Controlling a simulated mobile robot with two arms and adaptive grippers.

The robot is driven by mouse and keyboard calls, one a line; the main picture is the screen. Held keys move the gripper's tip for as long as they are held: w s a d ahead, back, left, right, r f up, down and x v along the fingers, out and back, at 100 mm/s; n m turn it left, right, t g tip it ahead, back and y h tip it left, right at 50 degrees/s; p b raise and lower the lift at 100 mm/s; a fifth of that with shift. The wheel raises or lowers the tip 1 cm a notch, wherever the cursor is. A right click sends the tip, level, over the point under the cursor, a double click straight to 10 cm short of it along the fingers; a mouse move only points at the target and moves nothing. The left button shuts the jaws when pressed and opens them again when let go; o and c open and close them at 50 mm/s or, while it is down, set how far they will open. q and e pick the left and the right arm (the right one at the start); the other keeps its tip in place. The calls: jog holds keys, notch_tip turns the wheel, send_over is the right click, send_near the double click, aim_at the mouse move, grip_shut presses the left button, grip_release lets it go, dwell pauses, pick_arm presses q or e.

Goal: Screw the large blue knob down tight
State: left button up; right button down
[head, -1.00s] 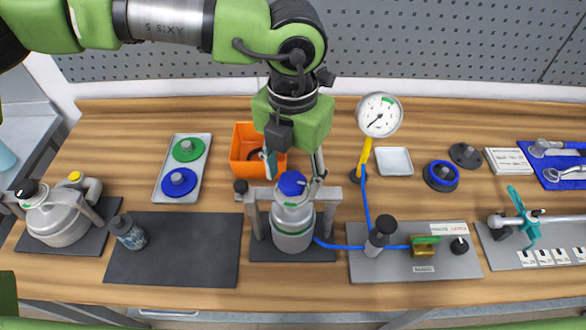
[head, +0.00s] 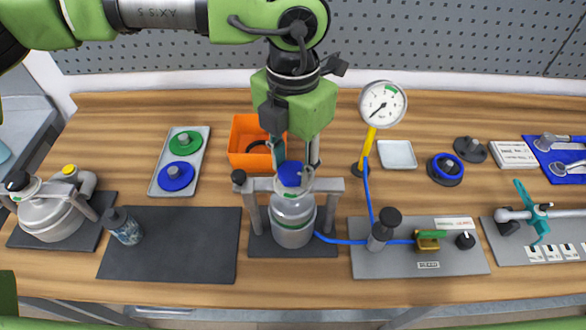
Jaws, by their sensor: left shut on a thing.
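The fingertips are partly hidden behind the knob and the drum's top fittings. My right gripper is not in view.
An orange bin (head: 247,140) stands close behind the gripper. A pressure gauge (head: 383,105) on a yellow post stands to the right. A blue hose (head: 369,200) runs to a grey valve panel (head: 455,262). A dark mat (head: 170,250) is mostly clear.

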pick_arm(q)
jog(key=m+b, duration=0.1)
jog(key=b, duration=0.1)
jog(key=m+b, duration=0.2)
jog(key=shift+f+m, duration=0.25)
jog(key=shift+m, duration=0.05)
jog(key=m+b, duration=0.2)
jog(key=shift+d+r+m, duration=0.1)
jog(key=shift+m, duration=0.3)
jog(key=m+b, duration=0.2)
jog(key=m, duration=0.1)
jog(key=shift+r, duration=0.1)
jog(key=shift+r+m+b, duration=0.15)
jog(key=shift+m+b, duration=0.45)
jog(key=shift+m, duration=1)
jog(key=shift+r, duration=0.1)
jog(key=o, duration=1.1)
jog(key=shift+s, duration=0.1)
